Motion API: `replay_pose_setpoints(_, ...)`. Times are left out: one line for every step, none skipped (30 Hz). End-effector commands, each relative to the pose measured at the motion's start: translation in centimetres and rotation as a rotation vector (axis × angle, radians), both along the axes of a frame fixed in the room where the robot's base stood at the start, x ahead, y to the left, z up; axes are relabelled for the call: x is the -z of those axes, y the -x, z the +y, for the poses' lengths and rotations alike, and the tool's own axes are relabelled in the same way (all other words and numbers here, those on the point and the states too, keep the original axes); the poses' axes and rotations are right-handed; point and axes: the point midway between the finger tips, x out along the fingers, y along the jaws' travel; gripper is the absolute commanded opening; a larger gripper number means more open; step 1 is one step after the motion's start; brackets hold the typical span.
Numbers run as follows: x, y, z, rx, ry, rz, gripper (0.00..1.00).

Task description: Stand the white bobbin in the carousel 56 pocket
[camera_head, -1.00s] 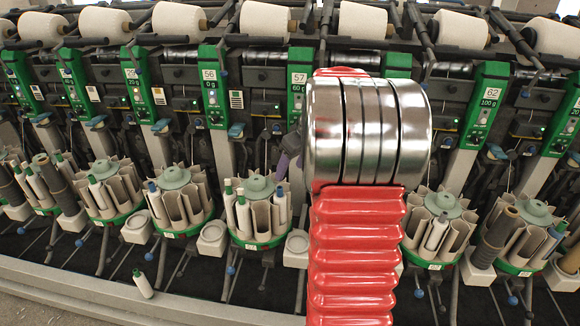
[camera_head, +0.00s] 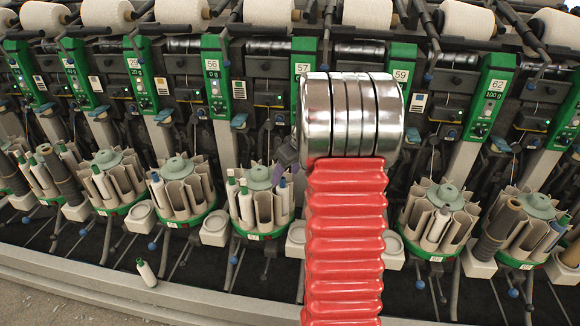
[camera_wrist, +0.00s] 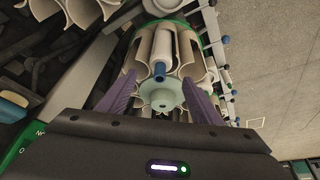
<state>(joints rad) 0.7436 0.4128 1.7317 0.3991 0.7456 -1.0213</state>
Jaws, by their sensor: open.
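A white bobbin (camera_head: 147,273) with a dark tip is low down by the pale rail; I cannot tell if it stands or lies. A number 56 panel (camera_head: 214,84) is above the carousels. The carousel (camera_head: 262,226) below and right of it holds several white bobbins; its own label is too small to read. My gripper is mostly hidden behind my arm in the head view. In the wrist view my gripper (camera_wrist: 160,97) is open, its purple fingers either side of a carousel's pale green hub (camera_wrist: 162,95). A white bobbin with a blue tip (camera_wrist: 161,50) sits in a pocket beyond the hub.
A pale rail (camera_head: 110,283) runs along the front. Wrist view shows open grey floor (camera_wrist: 265,60) at right.

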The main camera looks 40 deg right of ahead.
Motion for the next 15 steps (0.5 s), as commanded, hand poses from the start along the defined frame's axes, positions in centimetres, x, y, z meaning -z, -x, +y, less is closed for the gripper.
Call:
replay_pose_setpoints(0.8,-0.3,0.1,-0.001,-0.002,0.002,0.59)
replay_pose_setpoints(1.2,-0.4,0.1,-0.001,-0.003,0.002,0.59)
replay_pose_setpoints(1.7,-0.6,0.0,-0.001,-0.002,0.002,0.59)
replay_pose_setpoints(2.1,-0.8,0.0,0.0,-0.002,0.002,0.59)
replay_pose_setpoints(2.5,-0.9,0.0,0.0,-0.002,0.002,0.59)
replay_pose_setpoints(2.9,-1.1,0.0,0.0,-0.002,0.002,0.59)
replay_pose_setpoints(3.3,-1.3,0.0,0.0,-0.002,0.002,0.59)
replay_pose_setpoints(3.6,-1.4,0.0,0.0,-0.002,0.001,0.59)
replay_pose_setpoints(3.9,-1.6,0.0,0.001,-0.001,0.001,0.59)
replay_pose_setpoints(4.2,-1.7,0.0,0.001,-0.001,0.001,0.59)
replay_pose_setpoints(4.4,-1.8,0.0,0.001,-0.001,0.001,0.59)
replay_pose_setpoints(4.6,-1.8,0.0,0.0,-0.002,0.001,0.59)
replay_pose_setpoints(4.7,-1.9,0.0,0.001,-0.001,0.001,0.59)
replay_pose_setpoints(4.8,-1.9,0.0,0.0,-0.001,0.001,0.59)
replay_pose_setpoints(4.9,-2.0,0.0,0.0,0.0,0.001,0.59)
